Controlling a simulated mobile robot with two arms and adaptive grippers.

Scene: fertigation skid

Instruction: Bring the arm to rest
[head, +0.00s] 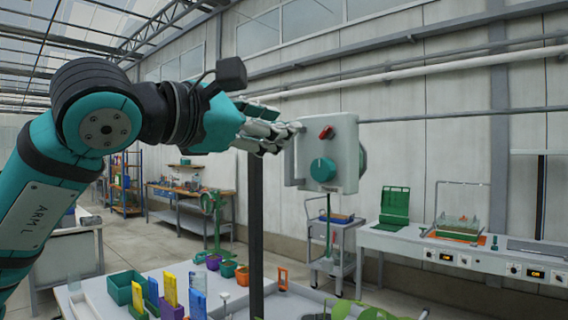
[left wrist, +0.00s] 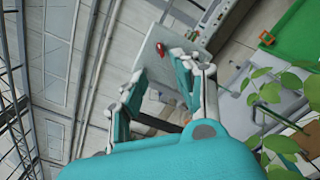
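My left arm (head: 30,205) reaches in from the left at about the height of a grey control box. My left gripper (head: 292,132) is at the box's left edge; I cannot tell whether it touches. In the left wrist view the two fingers of the left gripper (left wrist: 158,72) stand apart, with nothing clearly held between them. The control box (head: 347,150) carries a red switch (head: 326,132) and a round green knob (head: 323,169). The red switch also shows just beyond the fingertips in the left wrist view (left wrist: 160,48). The knob is not clear there. My right gripper is not in view.
A dark post (head: 256,220) stands left of the box. Below is a table (head: 95,293) with green, yellow and blue containers. A cart (head: 335,240) and a bench (head: 450,245) with instruments stand at the right. Green leaves (left wrist: 275,95) are close in the left wrist view.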

